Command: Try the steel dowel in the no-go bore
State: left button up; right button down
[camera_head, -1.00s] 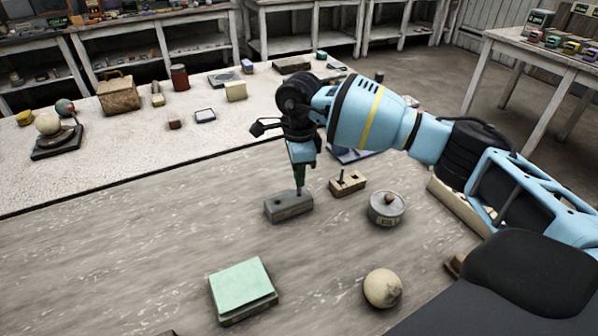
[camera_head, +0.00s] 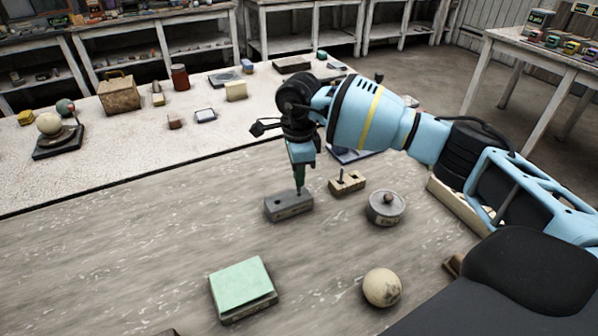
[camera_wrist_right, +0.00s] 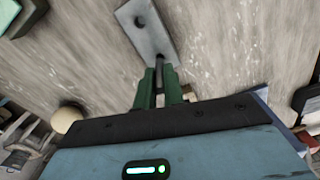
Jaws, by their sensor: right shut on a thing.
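The grey gauge block (camera_head: 283,209) lies on the near table, with one open bore showing toward its left end. My right gripper (camera_head: 299,183) points straight down over the block's right end. It is shut on the steel dowel (camera_head: 299,192), of which only a short dark length shows below the fingertips. The dowel's lower end meets the block's top at the right bore; I cannot tell how deep it sits. In the right wrist view the green fingers (camera_wrist_right: 158,88) are close together over the block's near end, and the block (camera_wrist_right: 152,38) shows its open bore. My left gripper is not in view.
A tan wooden block (camera_head: 347,184) with an upright peg stands just right of the grey block.

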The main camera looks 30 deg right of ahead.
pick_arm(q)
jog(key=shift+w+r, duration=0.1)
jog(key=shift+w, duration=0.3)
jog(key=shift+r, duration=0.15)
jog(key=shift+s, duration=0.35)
pick_arm(e)
jog(key=shift+f, duration=0.1)
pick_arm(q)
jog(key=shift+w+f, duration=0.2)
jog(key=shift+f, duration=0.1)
pick_arm(e)
jog(key=shift+f, duration=0.7)
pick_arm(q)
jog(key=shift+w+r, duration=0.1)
pick_arm(e)
jog(key=shift+r, duration=0.2)
jog(key=shift+r, duration=0.3)
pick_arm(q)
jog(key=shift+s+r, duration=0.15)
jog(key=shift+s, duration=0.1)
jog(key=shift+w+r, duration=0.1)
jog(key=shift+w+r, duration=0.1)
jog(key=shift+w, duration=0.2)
